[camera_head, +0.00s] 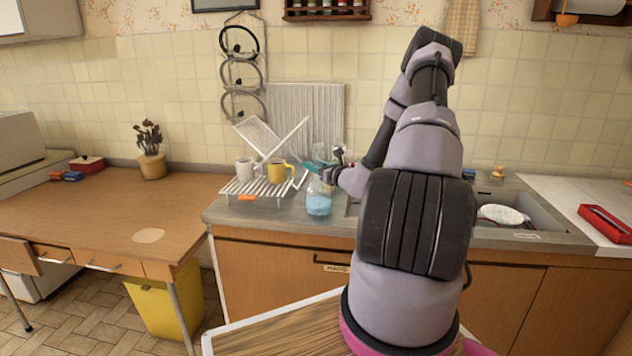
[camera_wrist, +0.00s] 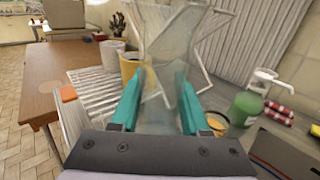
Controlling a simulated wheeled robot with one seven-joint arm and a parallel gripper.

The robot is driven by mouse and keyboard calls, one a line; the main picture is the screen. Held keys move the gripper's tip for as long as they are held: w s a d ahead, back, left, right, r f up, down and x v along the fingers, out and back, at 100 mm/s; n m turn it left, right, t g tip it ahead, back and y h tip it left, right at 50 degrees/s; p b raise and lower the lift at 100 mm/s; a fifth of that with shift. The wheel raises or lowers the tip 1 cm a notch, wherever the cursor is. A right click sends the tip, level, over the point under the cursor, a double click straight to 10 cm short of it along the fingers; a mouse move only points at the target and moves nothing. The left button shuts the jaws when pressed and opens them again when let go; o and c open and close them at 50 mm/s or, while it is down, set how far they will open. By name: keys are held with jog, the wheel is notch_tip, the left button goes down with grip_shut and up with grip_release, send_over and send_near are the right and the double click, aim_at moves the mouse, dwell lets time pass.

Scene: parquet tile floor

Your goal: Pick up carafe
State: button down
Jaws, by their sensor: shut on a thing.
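The carafe (camera_head: 318,203) is clear glass with a pale blue lower part, upright at the front edge of the counter beside the dish rack. My gripper (camera_head: 318,166) reaches in from the right and is shut on its narrow upper part. In the wrist view, the clear, flared glass of the carafe (camera_wrist: 172,35) rises between the teal fingers of my gripper (camera_wrist: 162,88). I cannot tell whether its base touches the counter.
The white dish rack (camera_head: 262,188) holds a yellow mug (camera_head: 277,172) and a white mug (camera_head: 244,169) close on the left. A green bottle (camera_wrist: 245,108) stands near my gripper on the right. The wooden table (camera_head: 105,215) at left has free room.

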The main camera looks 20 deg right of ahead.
jog(key=shift+r, duration=0.2)
notch_tip(320, 180, up, 10)
jog(key=shift+f, duration=0.15)
jog(key=shift+a, duration=0.1)
dwell(0.5)
